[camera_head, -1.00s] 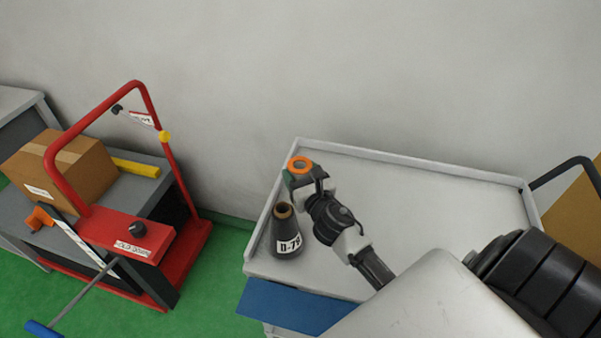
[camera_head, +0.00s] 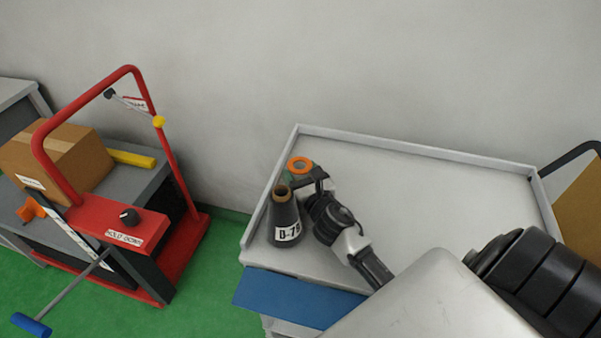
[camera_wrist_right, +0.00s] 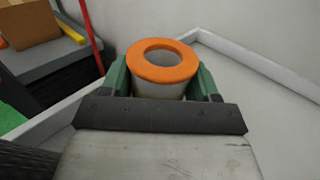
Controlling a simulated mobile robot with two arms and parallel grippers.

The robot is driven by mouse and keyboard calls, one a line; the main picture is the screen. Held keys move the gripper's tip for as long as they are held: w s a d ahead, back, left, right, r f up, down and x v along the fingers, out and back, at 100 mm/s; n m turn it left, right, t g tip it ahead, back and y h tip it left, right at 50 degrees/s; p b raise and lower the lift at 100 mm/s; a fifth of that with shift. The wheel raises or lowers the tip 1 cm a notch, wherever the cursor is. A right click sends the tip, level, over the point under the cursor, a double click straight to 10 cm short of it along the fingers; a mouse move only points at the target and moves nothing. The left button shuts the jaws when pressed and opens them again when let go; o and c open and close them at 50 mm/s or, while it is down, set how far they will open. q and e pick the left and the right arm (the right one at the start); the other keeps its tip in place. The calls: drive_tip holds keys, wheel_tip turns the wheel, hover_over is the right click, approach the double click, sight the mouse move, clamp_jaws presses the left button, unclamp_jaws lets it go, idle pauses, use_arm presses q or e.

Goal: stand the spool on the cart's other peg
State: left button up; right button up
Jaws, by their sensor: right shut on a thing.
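The spool (camera_head: 300,164) has an orange ring-shaped top with an open centre. In the right wrist view it shows its orange flange (camera_wrist_right: 135,63) and a pale body below. My right gripper (camera_wrist_right: 161,88) is shut on it, with green fingers on either side. In the head view my right gripper (camera_head: 303,177) is over the left part of the cart's top (camera_head: 430,185). A dark cone (camera_head: 284,210) with a white label stands just left of the gripper, partly in front of it. The spool's lower end is hidden. No bare peg can be made out. My left gripper is out of view.
The cart's raised rim (camera_head: 410,149) runs along the back. The right side of its top is clear. A blue panel (camera_head: 300,298) is at its front left. A red-framed machine (camera_head: 115,225) with a cardboard box (camera_head: 62,165) stands to the left.

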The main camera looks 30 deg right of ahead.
drive_tip(key=shift+f+b, duration=0.45)
idle(0.4)
drive_tip(key=o, duration=1.1)
